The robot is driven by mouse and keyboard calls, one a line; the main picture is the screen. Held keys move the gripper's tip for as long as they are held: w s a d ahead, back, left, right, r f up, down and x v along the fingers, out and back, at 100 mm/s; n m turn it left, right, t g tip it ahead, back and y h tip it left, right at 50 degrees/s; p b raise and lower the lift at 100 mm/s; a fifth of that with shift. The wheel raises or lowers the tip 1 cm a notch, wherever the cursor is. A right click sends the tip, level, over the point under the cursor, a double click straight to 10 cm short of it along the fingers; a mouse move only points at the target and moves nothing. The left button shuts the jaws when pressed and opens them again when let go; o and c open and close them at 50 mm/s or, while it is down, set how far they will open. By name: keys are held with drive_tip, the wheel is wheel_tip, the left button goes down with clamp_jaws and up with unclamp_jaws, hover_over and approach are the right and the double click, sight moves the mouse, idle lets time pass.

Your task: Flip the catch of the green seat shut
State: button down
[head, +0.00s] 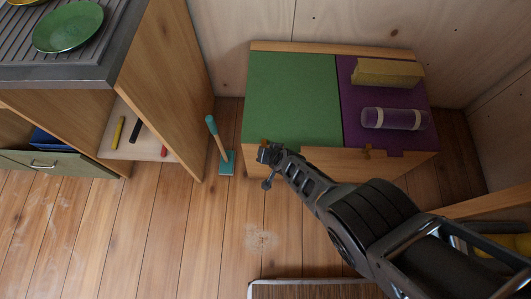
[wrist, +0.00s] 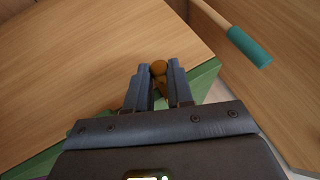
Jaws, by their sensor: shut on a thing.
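The green seat (head: 293,97) is the left lid of the wooden bench and lies flat. Its brown catch (wrist: 159,67) has a rounded knob and sits at the front edge. My gripper (head: 267,155) is at that front edge, toward the left. In the wrist view, the two dark fingers of my gripper (wrist: 158,74) are closed on the catch, one on each side of the knob. Part of the green lid (wrist: 204,80) shows behind the fingers. The catch's lower part is hidden between them, so its exact angle is unclear.
The purple seat (head: 384,113) adjoins on the right, bearing a yellow block (head: 387,73) and a purple roll (head: 392,119); its own catch (head: 367,152) is at the front. A teal-handled tool (head: 219,145) stands left of the bench.

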drive_tip(key=shift+w+d+r, duration=0.1)
drive_tip(key=shift+w+r, duration=0.05)
drive_tip(key=c, duration=1)
unclamp_jaws()
drive_tip(key=p+v, duration=0.7)
drive_tip(key=p, duration=0.1)
drive_tip(key=shift+s+r+p, duration=0.25)
drive_tip(key=shift+r+p, duration=0.05)
drive_tip(key=shift+p, duration=0.1)
drive_tip(key=shift+s+d, duration=0.1)
